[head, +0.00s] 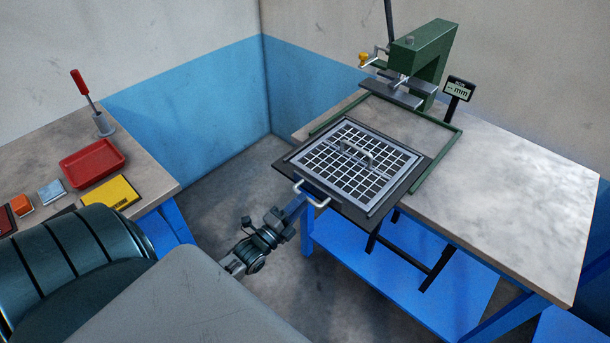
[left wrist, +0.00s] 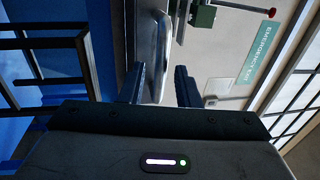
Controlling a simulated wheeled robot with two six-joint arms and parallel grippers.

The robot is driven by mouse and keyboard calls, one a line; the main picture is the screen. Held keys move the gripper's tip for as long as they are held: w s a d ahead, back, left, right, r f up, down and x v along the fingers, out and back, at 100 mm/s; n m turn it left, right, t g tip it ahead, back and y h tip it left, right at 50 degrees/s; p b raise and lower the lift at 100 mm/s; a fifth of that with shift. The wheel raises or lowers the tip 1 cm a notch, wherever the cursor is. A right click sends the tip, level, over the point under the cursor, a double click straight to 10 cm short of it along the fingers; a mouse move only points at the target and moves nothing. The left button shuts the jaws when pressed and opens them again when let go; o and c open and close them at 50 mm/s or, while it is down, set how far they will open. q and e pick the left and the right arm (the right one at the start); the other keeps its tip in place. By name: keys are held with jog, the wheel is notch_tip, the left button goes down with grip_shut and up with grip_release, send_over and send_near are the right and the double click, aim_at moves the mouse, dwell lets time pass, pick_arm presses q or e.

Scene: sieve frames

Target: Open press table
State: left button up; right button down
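The press table (head: 424,172) is a dark sliding plate with a front pull handle (head: 318,202). It stands out past the bench's front edge, clear of the press head. A silver sieve frame (head: 375,193) with a grid and a top handle lies flat on it. The green press (head: 424,52) stands behind. My left gripper (head: 296,206) is at the pull handle. In the left wrist view its fingers (left wrist: 160,85) are apart, on either side of the metal handle bar (left wrist: 158,40), with a gap visible on the right. My right gripper is not in view.
A green guide frame (head: 448,153) lies on the bench (head: 520,190), whose right part is bare. A small mm display (head: 459,88) stands by the press. Black rails (head: 405,255) run below the plate. The left bench holds a red tray (head: 92,162) and a yellow item (head: 110,194).

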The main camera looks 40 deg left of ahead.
pick_arm(q)
jog(key=b+v, duration=0.1)
jog(key=v, duration=0.7)
jog(key=shift+a, duration=0.1)
jog(key=s+a+f+n+g+y+b, duration=0.1)
jog(key=s+f+n+g, duration=0.2)
jog(key=f, duration=0.7)
jog(key=s+f+n+g+y, duration=0.1)
jog(key=s+f+n+g, duration=0.2)
jog(key=f, duration=0.7)
jog(key=s+a+f+n+g+y+b, duration=0.1)
jog(key=s+f+n+g, duration=0.2)
jog(key=f, duration=0.7)
jog(key=s+d+f+n+g, duration=0.3)
jog(key=s+f, duration=0.4)
jog(key=s, duration=0.1)
jog(key=s+d+f+n+g, duration=0.3)
jog(key=s+f, duration=0.4)
jog(key=s, duration=0.2)
jog(key=s+d+f+n+g, duration=0.3)
jog(key=s+f+g, duration=0.1)
jog(key=s+f, duration=0.3)
jog(key=shift+s+n+h+b, duration=0.3)
jog(key=shift+s+h, duration=0.1)
jog(key=shift+s, duration=0.3)
